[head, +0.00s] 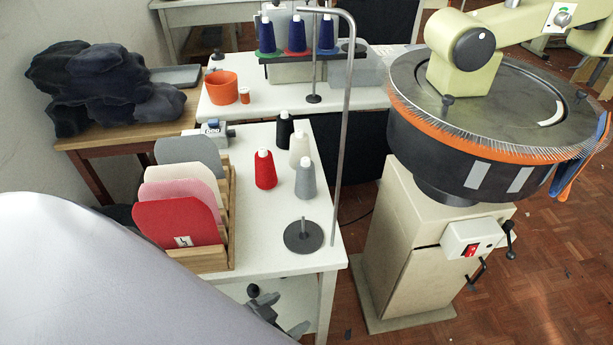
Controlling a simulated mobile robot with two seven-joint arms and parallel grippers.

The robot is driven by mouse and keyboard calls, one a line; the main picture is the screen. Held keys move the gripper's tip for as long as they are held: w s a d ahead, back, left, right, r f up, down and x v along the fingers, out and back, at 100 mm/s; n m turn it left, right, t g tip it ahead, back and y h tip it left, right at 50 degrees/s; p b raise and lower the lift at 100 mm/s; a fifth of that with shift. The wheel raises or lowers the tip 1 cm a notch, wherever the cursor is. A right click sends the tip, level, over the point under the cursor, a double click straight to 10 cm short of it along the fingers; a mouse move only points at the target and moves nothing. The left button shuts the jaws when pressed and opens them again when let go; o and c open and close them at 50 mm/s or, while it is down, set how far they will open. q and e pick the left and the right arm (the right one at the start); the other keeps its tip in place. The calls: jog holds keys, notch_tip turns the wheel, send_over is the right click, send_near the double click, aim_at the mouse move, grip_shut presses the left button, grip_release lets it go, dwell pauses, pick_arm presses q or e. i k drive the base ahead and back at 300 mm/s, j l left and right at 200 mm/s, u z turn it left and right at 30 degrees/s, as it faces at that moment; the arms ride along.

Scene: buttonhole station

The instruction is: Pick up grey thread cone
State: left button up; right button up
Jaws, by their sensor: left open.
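The grey thread cone (305,180) stands upright on the white table (262,238), with a pale tip on top. It is the front right cone of a small group and is fully visible. My left gripper (277,311) shows at the bottom, by the table's front edge and lower than the tabletop. It is open, empty and well apart from the cone. Part of it is hidden by my large pale arm link. My right gripper is not in view.
Red (264,171), cream (299,149) and black (285,130) cones stand close by. A bent metal rod (343,130) rises right of the grey cone. A dark disc with a peg (303,237) lies in front. A wooden rack (215,258) holds coloured panels at left.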

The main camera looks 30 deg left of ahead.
aim_at(305, 189)
jog(key=u, duration=0.95)
